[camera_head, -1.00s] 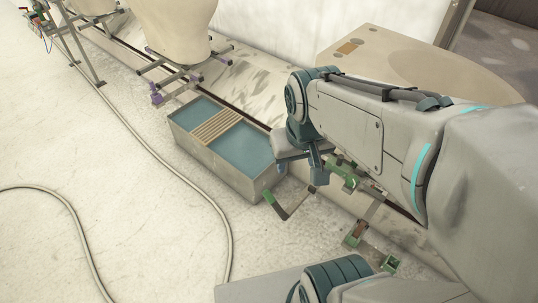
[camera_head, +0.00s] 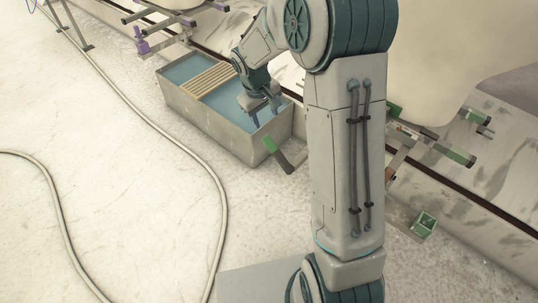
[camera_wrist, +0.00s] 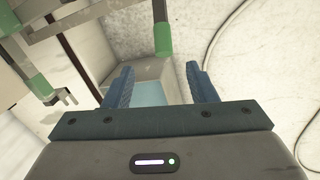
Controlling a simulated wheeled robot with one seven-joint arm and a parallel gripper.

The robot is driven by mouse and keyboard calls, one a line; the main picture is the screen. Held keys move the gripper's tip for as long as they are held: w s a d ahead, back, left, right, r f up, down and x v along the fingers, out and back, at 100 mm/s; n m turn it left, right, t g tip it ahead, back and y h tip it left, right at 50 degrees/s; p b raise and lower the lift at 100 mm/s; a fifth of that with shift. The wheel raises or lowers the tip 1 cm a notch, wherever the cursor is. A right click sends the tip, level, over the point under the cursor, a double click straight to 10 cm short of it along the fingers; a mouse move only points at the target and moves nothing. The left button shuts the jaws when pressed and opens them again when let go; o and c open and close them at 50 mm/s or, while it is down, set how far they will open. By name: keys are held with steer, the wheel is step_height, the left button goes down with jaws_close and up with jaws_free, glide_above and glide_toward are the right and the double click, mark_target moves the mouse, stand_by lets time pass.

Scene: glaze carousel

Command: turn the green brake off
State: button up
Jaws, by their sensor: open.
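A lever with a green grip (camera_head: 269,144) and a dark bar sticks out low in front of the trough's right end in the head view. I take it to be the green brake. My gripper (camera_head: 264,113) is open and empty, pointing down over the trough's right part, behind and slightly above the green grip in the picture. In the wrist view my open gripper (camera_wrist: 160,72) has nothing between its fingers. A green-ended bar (camera_wrist: 163,38) shows beyond the fingertips there, and another green piece (camera_wrist: 40,86) is at left; I cannot tell which is the brake.
The grey trough (camera_head: 215,133) holds blue liquid and a wooden slatted rack (camera_head: 208,79). A purple-ended stand (camera_head: 141,40) is at upper left. Green-ended bars (camera_head: 455,155) and a small green box (camera_head: 424,223) are at right. A hose (camera_head: 150,133) crosses the open floor at left.

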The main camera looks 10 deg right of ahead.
steer(key=b, duration=0.1)
glide_toward(270, 144)
steer(key=w+f+b, duration=0.1)
steer(key=f, duration=0.3)
steer(key=d+f+b, duration=0.1)
steer(key=f+b, duration=0.1)
steer(key=f, duration=0.2)
steer(key=w+d+f+b, duration=0.1)
steer(key=f+b, duration=0.1)
steer(key=f, duration=0.2)
steer(key=shift+w, duration=0.3)
steer(key=shift+c, duration=0.3)
jaws_close()
